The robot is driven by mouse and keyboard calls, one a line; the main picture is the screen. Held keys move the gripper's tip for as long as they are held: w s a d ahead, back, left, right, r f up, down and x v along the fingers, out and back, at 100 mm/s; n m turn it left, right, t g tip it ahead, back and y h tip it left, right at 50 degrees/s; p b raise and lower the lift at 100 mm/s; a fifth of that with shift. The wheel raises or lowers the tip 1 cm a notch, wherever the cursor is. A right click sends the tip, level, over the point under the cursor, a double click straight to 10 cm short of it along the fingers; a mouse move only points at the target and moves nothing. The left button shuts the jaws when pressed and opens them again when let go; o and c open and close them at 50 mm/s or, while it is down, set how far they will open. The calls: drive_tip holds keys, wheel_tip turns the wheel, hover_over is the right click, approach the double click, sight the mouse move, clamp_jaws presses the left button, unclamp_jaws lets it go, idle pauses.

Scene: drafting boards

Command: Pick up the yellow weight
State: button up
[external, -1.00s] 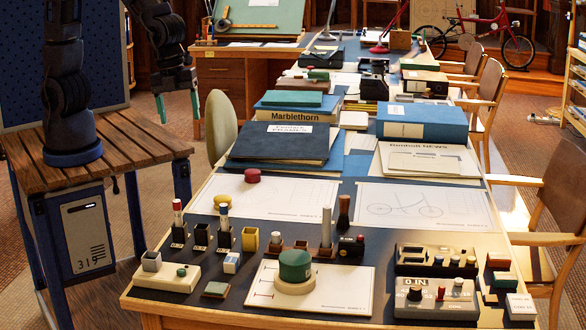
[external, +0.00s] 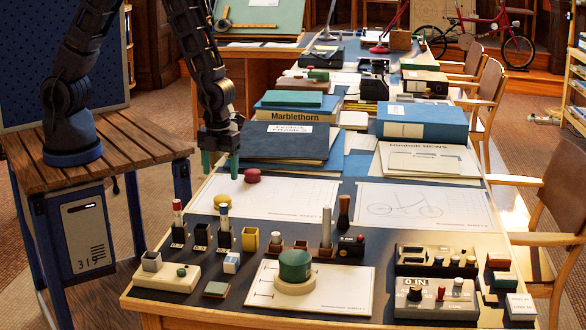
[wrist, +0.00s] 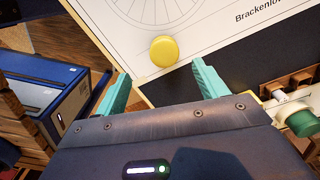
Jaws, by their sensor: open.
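The yellow weight (external: 222,200) is a small round disc lying on the left edge of a drawing sheet, near the table's left side. In the wrist view the yellow weight (wrist: 164,51) lies ahead of my fingers, roughly between their lines, and is not touched. My gripper (external: 220,165) hangs above the table's left edge, behind and above the yellow weight, with its green fingers pointing down. In the wrist view my gripper (wrist: 160,85) shows its two teal fingers spread wide with nothing between them.
A red weight (external: 252,175) lies just right of my fingers. Pen holders (external: 200,237) and a yellow cup (external: 250,240) stand in front of the yellow weight. A blue-covered book stack (external: 275,145) rises behind. The sheet (external: 295,197) to the right is mostly clear.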

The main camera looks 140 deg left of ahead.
sight(223, 197)
drive_tip(key=shift+w+d+f, duration=0.1)
drive_tip(key=shift+w+f, duration=0.05)
drive_tip(key=shift+f, duration=1.25)
drive_tip(key=shift+w+a+f, duration=0.1)
drive_tip(key=shift+w+f, duration=0.05)
drive_tip(key=shift+f, duration=1.3)
drive_tip(key=shift+w+d+f, duration=0.1)
drive_tip(key=shift+w+f, duration=0.05)
drive_tip(key=shift+f, duration=1.25)
drive_tip(key=c, duration=1.4)
drive_tip(key=shift+r, duration=0.1)
